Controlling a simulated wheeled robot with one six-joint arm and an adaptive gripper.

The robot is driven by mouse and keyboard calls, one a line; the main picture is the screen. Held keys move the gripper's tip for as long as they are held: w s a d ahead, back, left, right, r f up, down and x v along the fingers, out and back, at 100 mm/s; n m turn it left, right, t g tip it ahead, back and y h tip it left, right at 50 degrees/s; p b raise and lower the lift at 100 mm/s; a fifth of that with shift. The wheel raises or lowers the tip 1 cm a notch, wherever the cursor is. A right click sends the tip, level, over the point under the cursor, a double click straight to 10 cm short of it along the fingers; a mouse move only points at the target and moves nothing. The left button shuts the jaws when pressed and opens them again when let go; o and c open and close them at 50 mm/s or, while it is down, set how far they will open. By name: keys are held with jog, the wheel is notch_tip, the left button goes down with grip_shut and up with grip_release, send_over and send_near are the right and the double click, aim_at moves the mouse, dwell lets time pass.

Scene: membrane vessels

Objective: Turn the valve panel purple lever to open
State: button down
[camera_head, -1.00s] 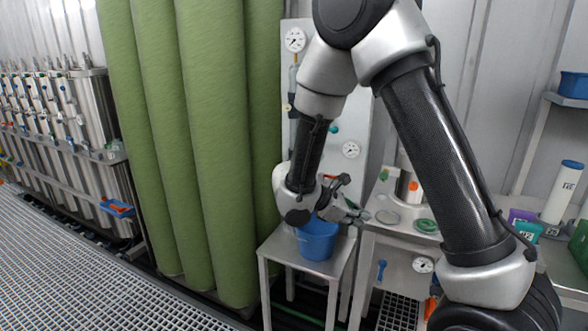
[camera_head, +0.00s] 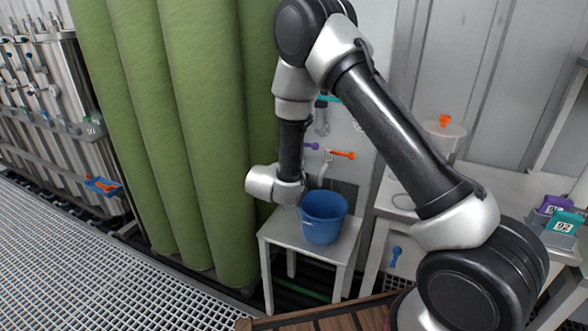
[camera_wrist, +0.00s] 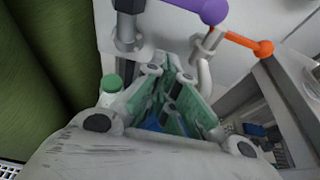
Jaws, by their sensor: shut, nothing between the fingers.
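The purple lever (camera_head: 312,146) is on the white valve panel (camera_head: 345,125), just left of the orange lever (camera_head: 343,155). In the wrist view the purple lever (camera_wrist: 205,10) is large at the top edge, partly cut off, and the orange lever (camera_wrist: 250,43) is to its right. My gripper (camera_wrist: 169,74) is shut and empty, with its fingertips below the purple lever in that picture and apart from it. In the head view the fingers are hidden behind my wrist, which is below and left of the levers.
A blue bucket (camera_head: 323,217) stands on a small metal table (camera_head: 275,232) below my wrist. Tall green tubes (camera_head: 190,130) stand close on the left. A bench (camera_head: 495,185) with a lidded vessel (camera_head: 441,140) is on the right. A teal lever (camera_head: 328,99) is higher on the panel.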

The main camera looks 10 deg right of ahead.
jog(key=w+d+r, duration=0.2)
jog(key=shift+w+d+r, duration=0.1)
jog(key=shift+w+r, duration=0.3)
